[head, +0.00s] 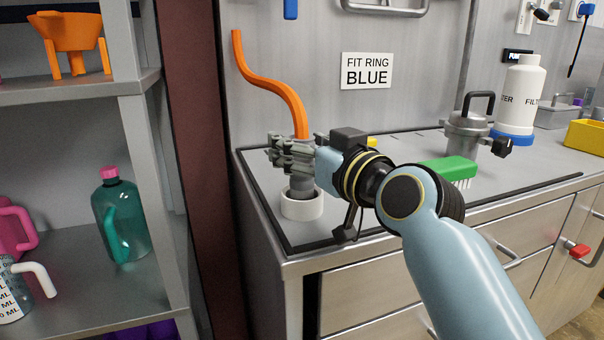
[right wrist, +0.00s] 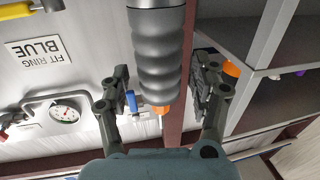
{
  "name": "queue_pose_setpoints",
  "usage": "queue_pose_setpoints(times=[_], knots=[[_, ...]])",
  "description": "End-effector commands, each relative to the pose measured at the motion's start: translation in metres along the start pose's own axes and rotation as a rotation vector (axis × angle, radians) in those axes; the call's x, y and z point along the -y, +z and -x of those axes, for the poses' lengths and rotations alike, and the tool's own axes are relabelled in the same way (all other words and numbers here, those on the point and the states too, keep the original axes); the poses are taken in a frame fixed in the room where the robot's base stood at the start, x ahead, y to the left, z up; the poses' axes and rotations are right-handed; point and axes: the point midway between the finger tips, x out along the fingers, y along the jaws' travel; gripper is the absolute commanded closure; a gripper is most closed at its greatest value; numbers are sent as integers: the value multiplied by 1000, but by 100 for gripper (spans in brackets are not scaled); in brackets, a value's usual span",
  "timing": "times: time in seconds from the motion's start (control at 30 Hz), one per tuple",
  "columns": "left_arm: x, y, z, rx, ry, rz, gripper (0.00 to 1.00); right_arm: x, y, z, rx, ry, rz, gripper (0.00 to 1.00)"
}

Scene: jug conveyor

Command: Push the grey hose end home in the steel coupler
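The grey ribbed hose end (right wrist: 158,55) stands upright between the fingers of my right gripper (head: 290,155). In the right wrist view my right gripper (right wrist: 162,80) is open, with a finger on each side and narrow gaps to the hose end. In the head view the lower part of the hose end (head: 300,183) shows above a white ring-shaped base (head: 302,206). A smooth steel edge, seemingly the coupler (right wrist: 155,3), meets the hose end at the top of the wrist view. How deep it sits cannot be told. My left gripper is not in view.
The orange hose (head: 268,84) rises behind my gripper along the wall. A green brush (head: 446,168), a steel pot (head: 467,132) and a white filter bottle (head: 520,95) stand right on the counter. A maroon post (head: 190,120) and shelves are left.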

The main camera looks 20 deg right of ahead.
Motion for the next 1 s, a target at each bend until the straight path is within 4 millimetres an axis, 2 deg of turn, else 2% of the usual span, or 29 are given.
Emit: queue_pose_setpoints(times=[0.07, 0.47, 0.8, 1.0], knots=[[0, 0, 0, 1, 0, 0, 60, 0, 0, 0, 0, 0, 0, 48], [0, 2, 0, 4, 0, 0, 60, 0, 0, 0, 0, 0, 0, 100], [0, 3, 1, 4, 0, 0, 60, 0, -3, 0, -2, 0, 0, 100], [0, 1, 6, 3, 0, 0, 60, 0, -22, 0, -5, 0, 1, 100]])
